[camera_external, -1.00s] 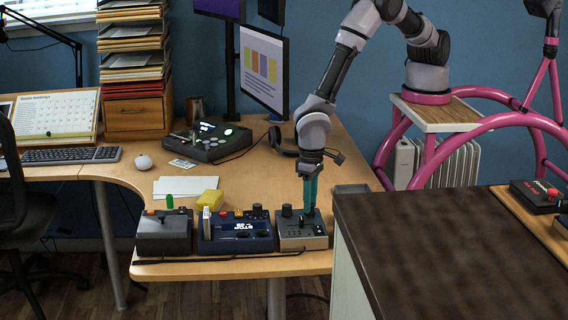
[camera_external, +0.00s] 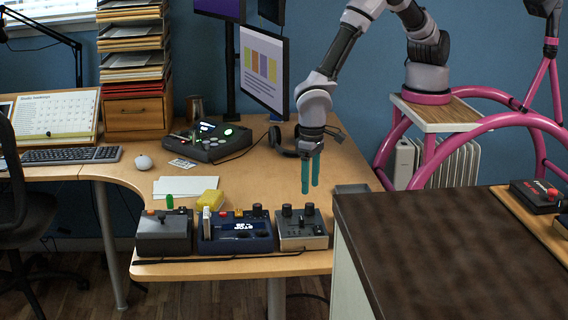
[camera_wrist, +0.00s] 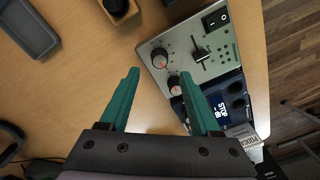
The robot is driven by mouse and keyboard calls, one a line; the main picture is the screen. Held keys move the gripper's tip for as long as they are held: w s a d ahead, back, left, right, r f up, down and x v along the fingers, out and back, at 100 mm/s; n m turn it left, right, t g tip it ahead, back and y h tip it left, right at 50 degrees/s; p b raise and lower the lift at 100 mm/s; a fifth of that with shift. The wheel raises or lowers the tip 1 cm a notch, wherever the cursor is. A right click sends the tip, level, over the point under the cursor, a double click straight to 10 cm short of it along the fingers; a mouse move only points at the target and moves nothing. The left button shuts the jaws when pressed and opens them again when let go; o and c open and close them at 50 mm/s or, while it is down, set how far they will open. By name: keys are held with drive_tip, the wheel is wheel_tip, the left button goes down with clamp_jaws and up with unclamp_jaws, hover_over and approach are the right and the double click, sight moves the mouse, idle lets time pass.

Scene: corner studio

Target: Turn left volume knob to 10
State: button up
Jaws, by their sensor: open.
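A silver-grey control box (camera_external: 302,236) stands at the right of the row on the desk's front edge. It carries a left knob (camera_external: 287,210) and a right knob (camera_external: 309,209), both dark, with a slider below. My gripper (camera_external: 310,189) is open and empty, fingers pointing down, above and behind the box, apart from the knobs. In the wrist view the box lies beyond my teal fingers (camera_wrist: 160,76). The right knob (camera_wrist: 160,57) shows just past the fingertips, and the left knob (camera_wrist: 174,84) by the right finger's tip. Their exact settings are too small to read.
A dark blue console (camera_external: 236,238) with a lit display stands left of the box, and a grey joystick box (camera_external: 164,236) farther left. A yellow block (camera_external: 207,199) lies behind them. A dark-topped cabinet (camera_external: 440,240) is close on the right. The desk behind the box is mostly clear.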

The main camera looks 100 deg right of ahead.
drive_tip(key=shift+r, duration=2.35)
wheel_tip(320, 180, up, 15)
drive_tip(key=y, duration=0.2)
hover_over(309, 202)
drive_tip(key=w+d, duration=0.2)
drive_tip(key=d, duration=0.6)
drive_tip(key=s+d+r+t, duration=0.2)
drive_tip(key=s+d+r, duration=0.2)
drive_tip(key=d+r, duration=0.85)
drive_tip(key=s+d+r+n+t, duration=0.1)
drive_tip(key=s+d+r, duration=0.3)
drive_tip(key=s, duration=0.2)
drive_tip(key=s+d+r+t, duration=0.2)
drive_tip(key=s+d+r, duration=0.2)
drive_tip(key=s, duration=0.3)
drive_tip(key=s+d+r+n+t, duration=0.1)
drive_tip(key=s+d+r+t, duration=0.1)
drive_tip(key=s+d+r, duration=0.2)
drive_tip(key=s+d, duration=0.1)
drive_tip(key=s, duration=0.2)
drive_tip(key=shift+d+r+n, duration=0.15)
drive_tip(key=shift+d+n, duration=0.15)
